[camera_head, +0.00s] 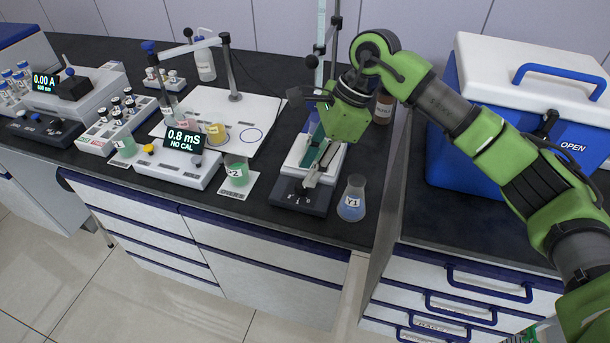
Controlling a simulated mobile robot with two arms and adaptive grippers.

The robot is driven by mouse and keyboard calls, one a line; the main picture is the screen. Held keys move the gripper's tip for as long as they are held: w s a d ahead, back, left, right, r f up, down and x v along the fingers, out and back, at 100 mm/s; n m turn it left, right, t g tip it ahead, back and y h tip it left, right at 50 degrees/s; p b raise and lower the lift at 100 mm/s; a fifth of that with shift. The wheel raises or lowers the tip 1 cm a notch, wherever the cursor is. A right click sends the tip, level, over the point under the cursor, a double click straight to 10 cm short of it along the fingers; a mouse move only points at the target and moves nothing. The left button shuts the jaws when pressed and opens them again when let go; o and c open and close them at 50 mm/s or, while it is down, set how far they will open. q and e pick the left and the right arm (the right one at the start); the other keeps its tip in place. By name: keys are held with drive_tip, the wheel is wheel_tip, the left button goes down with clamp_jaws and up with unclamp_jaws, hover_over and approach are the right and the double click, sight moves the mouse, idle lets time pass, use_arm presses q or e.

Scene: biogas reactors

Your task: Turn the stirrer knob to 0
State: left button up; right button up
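A stirrer-like unit with a white top and a dark front panel (291,197) stands near the front edge of the bench, right of centre. Small pale marks show on its panel. My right gripper (311,178) reaches down over this unit from the upper right, its fingers pointing at the panel. The fingers hide part of the unit, and the knob cannot be made out clearly. The finger gap is too small to judge, and I see no object held. My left gripper is not in view.
A flask labelled Y1 (351,203) stands just right of the unit. A green beaker labelled V2 (238,173) and a meter reading 0.8 mS (183,143) stand to its left. A blue cooler box (472,158) stands at right. A thin upright rod rises behind the gripper.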

drive_tip(key=v, duration=0.8)
drive_tip(key=shift+s, duration=0.1)
